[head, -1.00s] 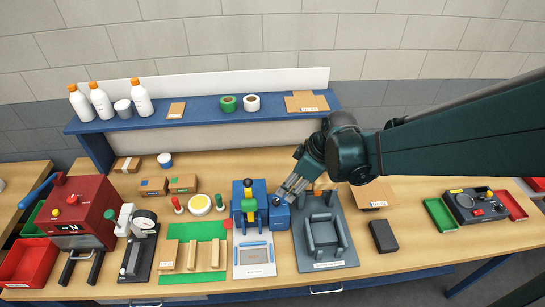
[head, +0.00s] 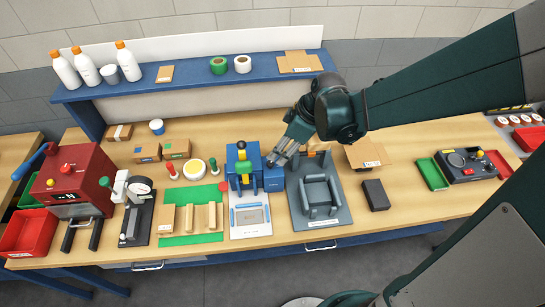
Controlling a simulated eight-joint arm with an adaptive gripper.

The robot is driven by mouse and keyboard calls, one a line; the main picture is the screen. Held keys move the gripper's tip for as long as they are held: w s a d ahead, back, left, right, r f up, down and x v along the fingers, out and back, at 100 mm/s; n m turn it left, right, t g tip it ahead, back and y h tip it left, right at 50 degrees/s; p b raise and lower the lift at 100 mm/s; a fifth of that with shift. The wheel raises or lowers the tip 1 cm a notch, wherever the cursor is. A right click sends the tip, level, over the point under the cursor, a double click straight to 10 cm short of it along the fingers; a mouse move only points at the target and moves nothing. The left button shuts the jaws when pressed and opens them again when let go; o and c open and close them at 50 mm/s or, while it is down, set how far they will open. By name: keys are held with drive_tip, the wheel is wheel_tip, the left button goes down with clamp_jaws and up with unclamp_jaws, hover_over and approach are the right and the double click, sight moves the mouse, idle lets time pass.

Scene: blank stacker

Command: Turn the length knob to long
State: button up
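I cannot read any marking or tell which way the knob is set. My gripper (head: 274,160) reaches in from the upper right, its fingertips at or just above the knob. Whether the fingers touch it or how far they are apart is too small to tell.
A grey fixture (head: 319,194) stands close on the right, below my wrist. A white plate (head: 250,214) lies in front of the stacker. A green mat (head: 193,215) with wooden blocks lies left. A dark block (head: 376,195) and green tray (head: 432,174) are further right.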

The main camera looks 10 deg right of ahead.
sight(271, 163)
drive_tip(key=shift+x, duration=3.65)
drive_tip(key=c, duration=0.9)
